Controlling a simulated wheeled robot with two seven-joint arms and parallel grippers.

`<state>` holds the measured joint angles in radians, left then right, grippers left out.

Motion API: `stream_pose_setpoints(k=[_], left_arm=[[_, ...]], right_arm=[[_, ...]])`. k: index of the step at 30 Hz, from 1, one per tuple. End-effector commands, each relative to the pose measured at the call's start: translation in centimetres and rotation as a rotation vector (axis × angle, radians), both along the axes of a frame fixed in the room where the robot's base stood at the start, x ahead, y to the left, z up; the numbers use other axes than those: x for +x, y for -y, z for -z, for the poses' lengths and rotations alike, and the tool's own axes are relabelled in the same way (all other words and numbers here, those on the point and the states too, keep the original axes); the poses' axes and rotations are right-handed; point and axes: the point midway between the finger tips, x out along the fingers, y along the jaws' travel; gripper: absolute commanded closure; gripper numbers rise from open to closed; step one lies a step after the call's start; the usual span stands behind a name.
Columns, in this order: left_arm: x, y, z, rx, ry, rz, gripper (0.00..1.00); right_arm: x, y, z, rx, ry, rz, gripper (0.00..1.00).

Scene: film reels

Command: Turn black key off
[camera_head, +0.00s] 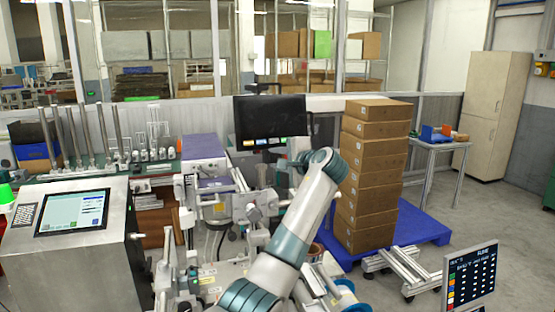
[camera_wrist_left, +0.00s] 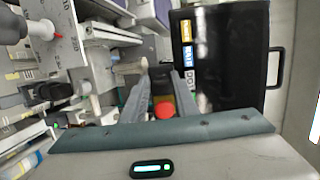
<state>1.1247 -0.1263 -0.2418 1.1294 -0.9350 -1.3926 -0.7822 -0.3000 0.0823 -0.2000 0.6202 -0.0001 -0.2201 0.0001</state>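I cannot clearly make out a black key in either view. In the left wrist view my left gripper (camera_wrist_left: 163,80) has its two grey fingers apart. A round red button (camera_wrist_left: 165,110) on a yellow and dark part shows in the gap between them. I cannot tell whether the fingers touch anything. In the head view my left arm rises from the bottom middle, and its wrist is near the machine below the black monitor (camera_head: 270,118). The fingers are hard to make out there. My right gripper is not in view.
The black monitor also shows in the left wrist view (camera_wrist_left: 228,55), close beside the fingers, with coloured labels. A stack of cardboard boxes (camera_head: 372,180) stands on a blue pallet (camera_head: 425,229) to the right. A steel console (camera_head: 70,250) stands at left.

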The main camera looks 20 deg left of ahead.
Motion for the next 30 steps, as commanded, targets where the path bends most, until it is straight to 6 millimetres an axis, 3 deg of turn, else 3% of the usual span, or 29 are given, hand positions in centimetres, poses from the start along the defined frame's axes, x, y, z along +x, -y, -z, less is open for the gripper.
stream_pose_setpoints(k=[14, 20, 30], left_arm=[[-0.7, 0.8, -0.2, 0.001, 0.003, 0.002, 0.73], [-2.4, 2.7, -0.6, -0.001, 0.005, 0.003, 0.73], [-7.0, 7.6, -1.9, -0.001, 0.005, 0.004, 0.73]], right_arm=[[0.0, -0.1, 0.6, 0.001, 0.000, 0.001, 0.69], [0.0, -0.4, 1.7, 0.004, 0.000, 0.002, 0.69], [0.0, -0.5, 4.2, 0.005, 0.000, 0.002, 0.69]])
